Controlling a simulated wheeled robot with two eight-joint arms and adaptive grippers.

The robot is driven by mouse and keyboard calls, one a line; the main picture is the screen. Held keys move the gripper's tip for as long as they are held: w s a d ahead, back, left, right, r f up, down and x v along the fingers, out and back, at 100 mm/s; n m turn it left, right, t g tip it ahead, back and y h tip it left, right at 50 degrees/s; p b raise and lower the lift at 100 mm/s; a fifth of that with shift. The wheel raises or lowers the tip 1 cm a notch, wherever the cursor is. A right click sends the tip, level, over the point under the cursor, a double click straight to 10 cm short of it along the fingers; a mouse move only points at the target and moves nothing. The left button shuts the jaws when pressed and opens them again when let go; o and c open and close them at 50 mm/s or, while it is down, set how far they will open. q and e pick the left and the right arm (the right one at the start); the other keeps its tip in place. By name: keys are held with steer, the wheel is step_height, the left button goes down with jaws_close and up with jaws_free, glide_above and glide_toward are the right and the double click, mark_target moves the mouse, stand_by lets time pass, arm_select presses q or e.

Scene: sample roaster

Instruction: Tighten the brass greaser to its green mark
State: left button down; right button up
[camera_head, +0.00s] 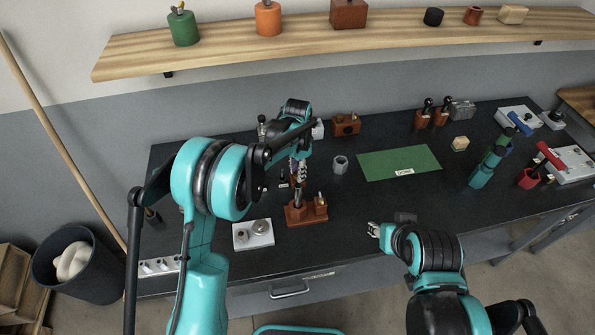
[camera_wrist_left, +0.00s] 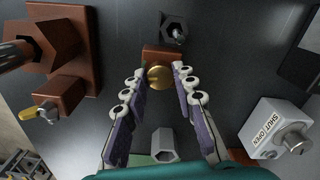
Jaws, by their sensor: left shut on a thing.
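In the left wrist view the brass greaser (camera_wrist_left: 158,76) is a round brass cap on a small brown block (camera_wrist_left: 155,56). My left gripper (camera_wrist_left: 165,76) has one finger on each side of the cap and is shut on it. In the head view this gripper (camera_head: 299,172) points down at the bench behind a brown holder (camera_head: 305,214), and the greaser is hidden there. I cannot make out a green mark. My right gripper (camera_head: 373,230) hangs near the bench's front edge, away from the greaser; its finger gap is too small to judge.
A white box marked SHUT and OPEN (camera_wrist_left: 272,125) stands right of the fingers in the wrist view. A grey hex piece (camera_head: 340,164) and a green mat with a DONE label (camera_head: 390,163) lie to the right. A white block with knobs (camera_head: 253,234) is at front left.

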arm_select(q)
steer(key=shift+m, duration=0.7)
steer(key=c, duration=1.2)
jaws_free()
step_height(320, 180, up, 12)
